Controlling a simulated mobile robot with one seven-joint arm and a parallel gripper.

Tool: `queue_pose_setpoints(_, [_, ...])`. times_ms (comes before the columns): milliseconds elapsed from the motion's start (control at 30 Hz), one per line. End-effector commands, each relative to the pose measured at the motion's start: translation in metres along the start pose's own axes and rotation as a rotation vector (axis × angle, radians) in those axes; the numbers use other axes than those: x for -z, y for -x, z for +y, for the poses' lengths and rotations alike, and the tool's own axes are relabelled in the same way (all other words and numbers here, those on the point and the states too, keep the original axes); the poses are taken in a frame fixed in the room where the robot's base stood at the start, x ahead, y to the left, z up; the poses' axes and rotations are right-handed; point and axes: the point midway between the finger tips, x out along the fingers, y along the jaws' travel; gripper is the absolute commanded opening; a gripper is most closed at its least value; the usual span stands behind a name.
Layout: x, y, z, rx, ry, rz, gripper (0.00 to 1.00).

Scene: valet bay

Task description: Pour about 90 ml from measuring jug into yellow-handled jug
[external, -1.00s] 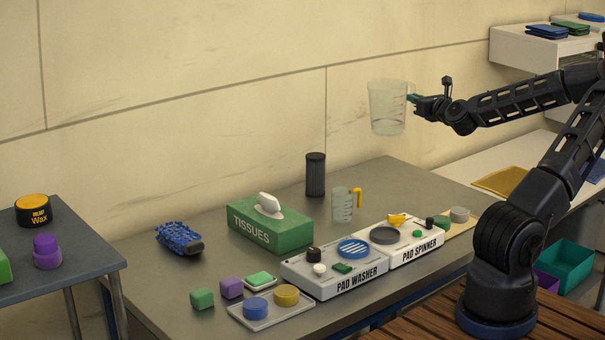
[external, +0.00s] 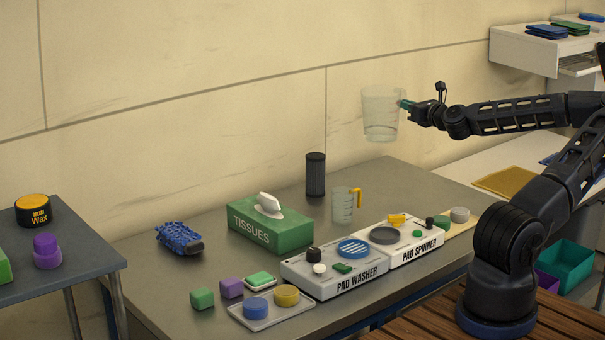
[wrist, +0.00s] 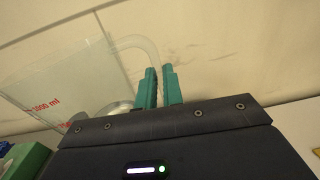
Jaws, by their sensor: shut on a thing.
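The clear measuring jug (external: 380,115) is held in the air above the back of the bench, close to upright in the external view. My gripper (external: 406,105) is shut on its handle, at the jug's right side. In the wrist view the jug (wrist: 62,85) shows red markings, and the green fingertips (wrist: 160,88) close on its clear handle. The small clear yellow-handled jug (external: 343,207) stands upright on the bench, below and a little left of the measuring jug. Any liquid in either jug cannot be made out clearly.
A dark ribbed cylinder (external: 315,175) stands left of the yellow-handled jug. A green tissue box (external: 262,232) is further left. The pad washer (external: 335,275) and pad spinner (external: 412,250) sit in front.

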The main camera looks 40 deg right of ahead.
Motion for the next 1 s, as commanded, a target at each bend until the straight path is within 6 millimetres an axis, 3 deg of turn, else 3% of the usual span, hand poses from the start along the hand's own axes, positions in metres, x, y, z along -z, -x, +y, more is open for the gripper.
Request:
queue_pose_setpoints(567, [0.042,-0.024,0.022,-0.163,-0.015,0.000,0.00])
queue_pose_setpoints(1000, [0.086,-0.043,0.054,-0.357,-0.025,0.005,0.00])
